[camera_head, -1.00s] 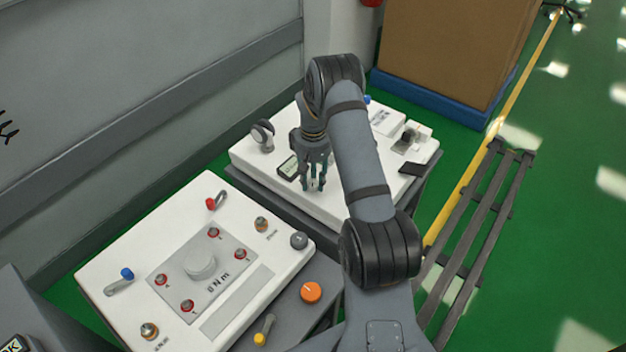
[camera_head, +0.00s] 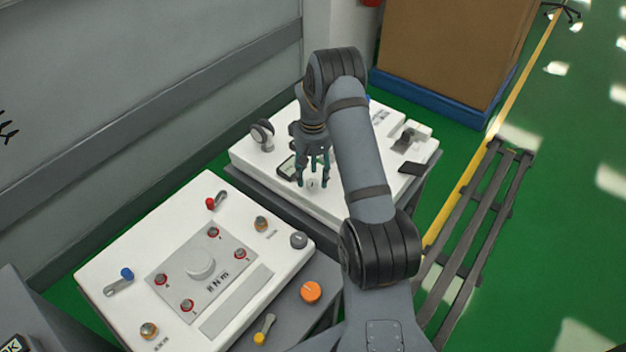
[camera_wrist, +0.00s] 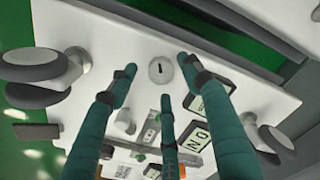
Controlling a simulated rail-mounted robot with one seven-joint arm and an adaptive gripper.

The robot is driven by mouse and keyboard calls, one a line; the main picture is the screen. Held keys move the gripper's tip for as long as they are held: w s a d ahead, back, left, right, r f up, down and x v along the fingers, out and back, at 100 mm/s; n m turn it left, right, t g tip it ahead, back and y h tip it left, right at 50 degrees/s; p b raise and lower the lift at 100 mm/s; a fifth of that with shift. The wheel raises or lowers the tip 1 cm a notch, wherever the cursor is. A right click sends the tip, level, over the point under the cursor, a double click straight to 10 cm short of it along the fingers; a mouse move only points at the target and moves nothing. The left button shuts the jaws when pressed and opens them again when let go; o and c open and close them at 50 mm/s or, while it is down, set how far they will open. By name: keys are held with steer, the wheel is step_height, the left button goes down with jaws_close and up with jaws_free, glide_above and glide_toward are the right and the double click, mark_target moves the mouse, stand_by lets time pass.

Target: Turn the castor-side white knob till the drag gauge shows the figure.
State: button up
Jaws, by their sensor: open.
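A round white knob (camera_wrist: 160,70) with a short black mark shows in the wrist view, on the white top of the far cart (camera_head: 245,152). In the head view the knob (camera_head: 312,184) shows between my fingers. My three-fingered gripper (camera_head: 312,181) points down over it, fingers spread around it and holding nothing. I cannot tell whether the fingertips touch it. A dark-framed gauge display (camera_head: 287,168) lies just left of the knob. In the wrist view a finger crosses this display (camera_wrist: 218,82); an N is visible, but the full figure is partly hidden.
A castor (camera_head: 262,135) stands at the far cart's left; a grey block (camera_head: 408,140) and dark slab (camera_head: 412,169) are at its right. The near cart (camera_head: 120,263) carries a white knob (camera_head: 200,264), red-ringed fittings and levers. A large brown box (camera_head: 450,45) stands behind.

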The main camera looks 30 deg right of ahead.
mark_target(313, 183)
step_height(313, 183, up, 10)
steer(key=shift+f, duration=0.25)
step_height(313, 183, down, 12)
stand_by(0.8)
